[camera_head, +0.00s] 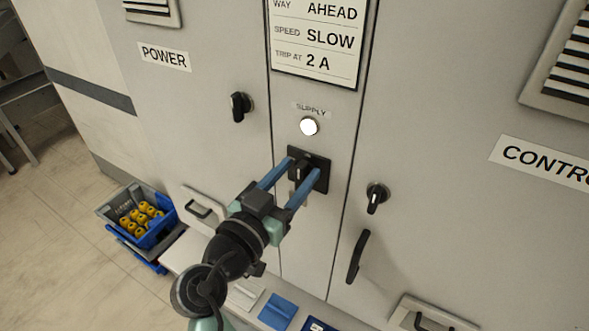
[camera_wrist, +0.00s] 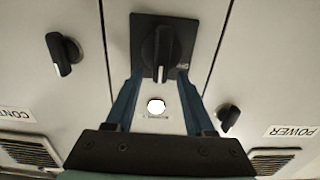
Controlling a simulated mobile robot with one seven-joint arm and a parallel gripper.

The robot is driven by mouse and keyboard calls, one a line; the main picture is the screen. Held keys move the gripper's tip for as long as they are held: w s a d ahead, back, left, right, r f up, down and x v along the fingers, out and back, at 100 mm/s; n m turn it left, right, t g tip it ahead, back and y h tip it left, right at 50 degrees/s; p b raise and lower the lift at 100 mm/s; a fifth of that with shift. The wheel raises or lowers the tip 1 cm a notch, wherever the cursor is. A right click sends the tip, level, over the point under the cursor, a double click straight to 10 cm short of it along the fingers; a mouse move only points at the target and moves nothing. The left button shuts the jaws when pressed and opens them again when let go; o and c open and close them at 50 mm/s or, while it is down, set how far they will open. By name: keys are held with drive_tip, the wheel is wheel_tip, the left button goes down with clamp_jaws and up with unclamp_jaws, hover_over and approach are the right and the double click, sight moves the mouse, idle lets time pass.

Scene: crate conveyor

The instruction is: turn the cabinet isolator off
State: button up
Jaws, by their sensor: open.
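The cabinet isolator is a black rotary knob (camera_head: 302,168) on a dark square plate (camera_head: 322,177), on the narrow middle panel below the white SUPPLY lamp (camera_head: 309,126). In the wrist view the isolator knob (camera_wrist: 160,52) stands at top centre, its grip bar lined up with the panel's length. My gripper (camera_head: 304,166) is open, with its blue fingers reaching to either side of the knob. In the wrist view my gripper (camera_wrist: 158,74) straddles the knob's lower end; I cannot tell whether the fingers touch it. The lamp looks lit white.
Other black knobs sit on the POWER door (camera_head: 238,107) and the CONTROL door (camera_head: 376,197). A black handle (camera_head: 357,257) projects at lower right. A ledge below carries a blue block (camera_head: 278,311). A blue crate of yellow parts (camera_head: 150,236) stands at left.

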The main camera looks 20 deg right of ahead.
sight(292, 170)
clamp_jaws()
idle(0.5)
drive_tip(key=n, duration=0.3)
drive_tip(key=w+n+b, duration=0.1)
drive_tip(key=n, duration=0.2)
drive_tip(key=a+n+b, duration=0.1)
drive_tip(key=n, duration=0.2)
drive_tip(key=shift+w+f, duration=0.15)
drive_tip(key=shift+f, duration=0.25)
drive_tip(key=n, duration=0.4)
drive_tip(key=shift+w+a+f+n+p, duration=0.2)
drive_tip(key=shift+f+n+p, duration=0.1)
drive_tip(key=shift+f, duration=0.05)
drive_tip(key=shift+w+a+f+n+p, duration=0.1)
drive_tip(key=shift+f+n+p, duration=0.2)
drive_tip(key=shift+n, duration=0.75)
drive_tip(key=shift+f+n+p, duration=0.2)
drive_tip(key=shift+n+p, duration=0.15)
drive_tip(key=shift+n, duration=0.7)
